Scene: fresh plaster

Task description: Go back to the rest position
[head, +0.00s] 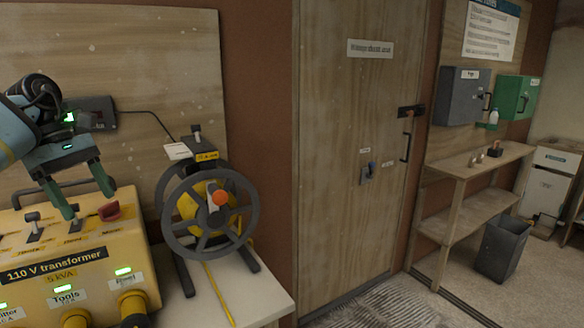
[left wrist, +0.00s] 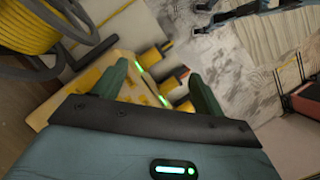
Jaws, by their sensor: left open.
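My left gripper (head: 88,203) is open and empty, its two green fingers pointing down over the top of the yellow 110 V transformer (head: 85,262). The fingertips are close to a small toggle lever (head: 75,224) and a red knob (head: 109,211); I cannot tell whether they touch. In the left wrist view the open fingers (left wrist: 158,85) stand apart with nothing between them, and the yellow transformer (left wrist: 85,85) lies beyond them.
A cable reel (head: 208,212) stands right of the transformer on the pale bench (head: 255,295). A dark wall box (head: 98,112) with a cable is behind the gripper. Further right are a wooden door (head: 350,120), a shelf (head: 480,165) and a grey bin (head: 500,248). Open floor lies before the door.

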